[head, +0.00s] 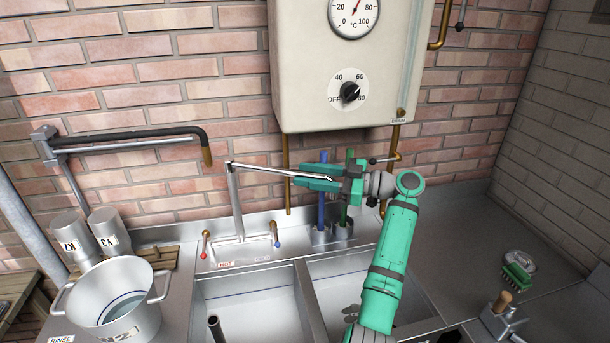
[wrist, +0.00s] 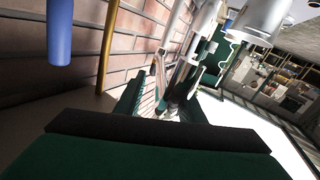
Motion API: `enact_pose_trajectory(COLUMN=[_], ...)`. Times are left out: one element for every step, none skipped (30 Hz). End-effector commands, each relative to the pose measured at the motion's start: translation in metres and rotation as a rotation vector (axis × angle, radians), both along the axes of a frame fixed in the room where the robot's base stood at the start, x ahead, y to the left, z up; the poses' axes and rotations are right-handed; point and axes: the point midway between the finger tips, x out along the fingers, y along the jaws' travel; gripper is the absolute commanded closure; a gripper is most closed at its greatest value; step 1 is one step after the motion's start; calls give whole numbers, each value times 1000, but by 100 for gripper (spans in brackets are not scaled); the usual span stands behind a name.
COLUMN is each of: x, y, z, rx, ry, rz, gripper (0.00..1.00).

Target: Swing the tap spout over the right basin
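The tap (head: 235,205) is a thin metal upright behind the two basins, with a long spout (head: 265,169) reaching to the right. The left basin (head: 250,300) and the right basin (head: 355,268) sit side by side, parted by a divider. My gripper (head: 305,176) points left at the far part of the spout. Its green fingers look apart, one above and one below the spout in the head view. Whether they touch it is not clear. My arm hides part of the right basin. In the wrist view a dark finger (wrist: 160,135) fills the foreground.
Blue and green handled tools (head: 322,205) stand in a holder behind the right basin. A boiler (head: 345,70) hangs above. A pot (head: 118,300) and another bent pipe (head: 140,135) are at left. A green brush (head: 517,275) lies on the right counter.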

Motion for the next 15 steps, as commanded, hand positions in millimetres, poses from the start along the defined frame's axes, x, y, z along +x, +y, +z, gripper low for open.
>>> enact_pose_trajectory(x=[-1,-2,-3,-4,-5,-7,-8,-9,-11,-12,-12,-14,-15,-15,-16], y=[-7,-12,-17,-23,-29,-36,-42,-48,-55,-60,-65,-71,-76,-80,-84], z=[0,1,1,1,1,1,1,1,1,1,0,0,0,0,1], rx=[0,0,1,1,1,0,0,0,0,0,0,0,0,0,0], ry=[0,0,-1,-1,-1,-1,0,-1,-1,-1,0,0,0,0,0], rz=[-1,-1,-2,-2,-2,-2,-2,-2,-2,-2,-2,-1,-1,-2,-2], gripper=[64,64,64,64,64,64,64,64,64,64,64,64,64,64,64])
